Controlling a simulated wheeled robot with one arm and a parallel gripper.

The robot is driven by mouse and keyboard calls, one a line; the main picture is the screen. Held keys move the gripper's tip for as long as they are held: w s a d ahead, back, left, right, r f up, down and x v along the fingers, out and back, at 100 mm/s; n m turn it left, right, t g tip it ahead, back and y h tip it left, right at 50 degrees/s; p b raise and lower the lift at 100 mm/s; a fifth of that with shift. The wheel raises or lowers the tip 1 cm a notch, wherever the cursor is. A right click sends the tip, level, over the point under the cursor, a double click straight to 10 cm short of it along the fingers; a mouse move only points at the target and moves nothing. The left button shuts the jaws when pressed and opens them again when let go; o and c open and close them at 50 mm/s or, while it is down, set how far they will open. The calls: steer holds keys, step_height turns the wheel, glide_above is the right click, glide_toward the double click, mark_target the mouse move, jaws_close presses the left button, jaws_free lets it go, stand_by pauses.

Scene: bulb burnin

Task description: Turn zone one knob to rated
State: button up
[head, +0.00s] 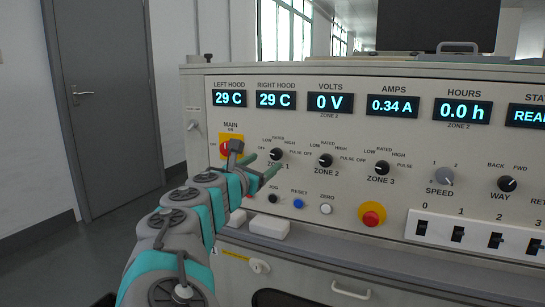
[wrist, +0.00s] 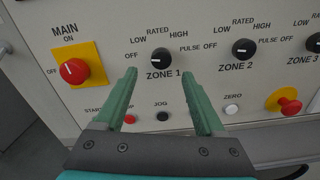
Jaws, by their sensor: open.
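The zone 1 knob (wrist: 160,58) is a round black dial with a white mark on the panel. It also shows in the head view (head: 275,154). Its mark points left, toward OFF; RATED is printed above it. My gripper (wrist: 159,72) is open and empty. In the wrist view its green fingers reach toward the panel, one to each side of the knob and slightly below it. No contact with the knob shows. In the head view my gripper (head: 264,166) is just in front of and below the knob.
The red main switch (wrist: 74,70) on its yellow plate is left of the knob. The zone 2 knob (wrist: 243,48) is to the right. Below are the black jog button (wrist: 162,116), the blue reset button (head: 298,203) and a red mushroom button (head: 371,215).

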mark_target(275, 156)
steer(key=shift+x, duration=2.9)
steer(key=shift+d, duration=0.1)
steer(key=shift+c, duration=0.3)
jaws_close()
